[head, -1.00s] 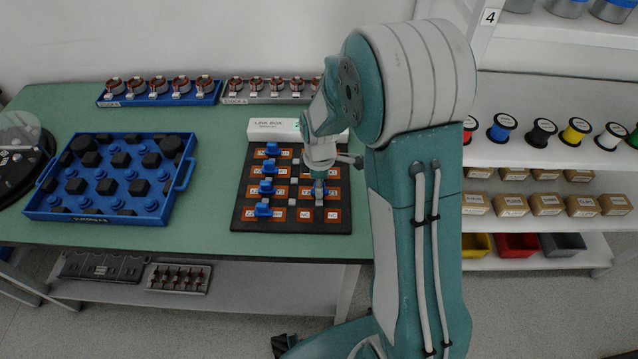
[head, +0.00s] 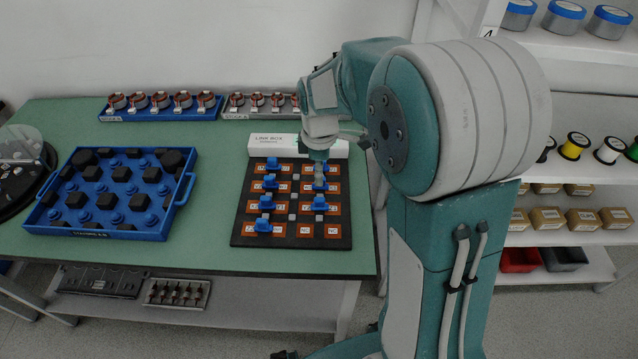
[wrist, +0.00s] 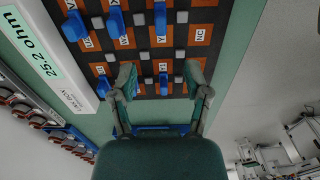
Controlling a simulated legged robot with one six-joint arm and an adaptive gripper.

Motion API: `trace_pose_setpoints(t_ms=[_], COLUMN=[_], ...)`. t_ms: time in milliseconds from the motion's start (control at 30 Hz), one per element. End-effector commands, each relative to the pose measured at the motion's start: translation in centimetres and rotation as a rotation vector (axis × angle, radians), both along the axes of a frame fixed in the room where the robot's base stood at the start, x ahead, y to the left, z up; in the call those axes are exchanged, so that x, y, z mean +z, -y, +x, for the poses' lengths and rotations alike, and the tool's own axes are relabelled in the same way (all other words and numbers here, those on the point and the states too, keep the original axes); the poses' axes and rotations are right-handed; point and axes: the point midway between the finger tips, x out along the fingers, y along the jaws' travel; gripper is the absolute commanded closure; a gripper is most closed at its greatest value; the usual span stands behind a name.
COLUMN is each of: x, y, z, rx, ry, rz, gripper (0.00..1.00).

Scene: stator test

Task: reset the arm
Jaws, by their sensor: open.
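My gripper (head: 319,163) is over the far right part of the black terminal board (head: 276,239). In the wrist view its two fingers (wrist: 160,82) are spread apart with nothing held between them. Blue links stand on the board's orange labelled plates, several in the left column, such as the nearest one (head: 263,225), and one in the right column (head: 320,203). The far right plates are partly hidden by my gripper. The white link box (head: 262,146) sits behind the board; in the wrist view its display (wrist: 30,42) reads 25.2 ohm.
A blue tray (head: 100,232) of blue and black parts lies on the green table (head: 222,160) to the left. Racks of copper-wound stators, one blue (head: 160,114), stand along the back. Shelves with spools (head: 573,147) and boxes are at right.

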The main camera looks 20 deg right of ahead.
Motion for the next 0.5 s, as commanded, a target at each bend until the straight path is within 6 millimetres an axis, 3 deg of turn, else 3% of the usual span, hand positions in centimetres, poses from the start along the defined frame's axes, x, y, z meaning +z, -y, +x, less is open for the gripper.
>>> trace_pose_setpoints(t_ms=[133,500], x=[1.02,1.09], y=[-0.02,-0.01], z=[-0.01,-0.02], rx=[0.0,0.0], ry=[0.0,-0.001], rz=[0.0,0.0], gripper=[0.38,0.38])
